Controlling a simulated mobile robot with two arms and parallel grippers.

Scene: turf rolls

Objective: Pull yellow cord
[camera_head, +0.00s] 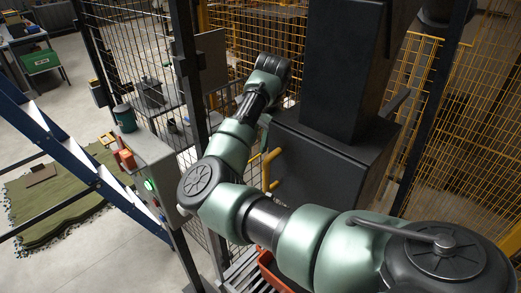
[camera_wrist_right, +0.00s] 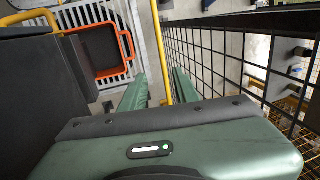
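A straight yellow length (camera_wrist_right: 160,50) runs down the right wrist view between my right gripper's two green fingers (camera_wrist_right: 160,90). I cannot tell whether it is the cord or a rigid bar. The fingers stand apart, with a visible gap on each side of the yellow length. In the head view my right arm reaches up and left; its fingers are mostly hidden behind the arm. A bent yellow rail (camera_head: 268,168) shows beside the dark machine there. No clearly recognisable cord shows in the head view. My left gripper is not in view.
A dark machine (camera_head: 325,160) stands close right of my arm. Black mesh fence (camera_wrist_right: 235,50) runs along the right in the wrist view. An orange crate (camera_wrist_right: 126,45) lies on a slatted surface below. A control box (camera_head: 150,165) and blue ladder (camera_head: 75,150) stand left.

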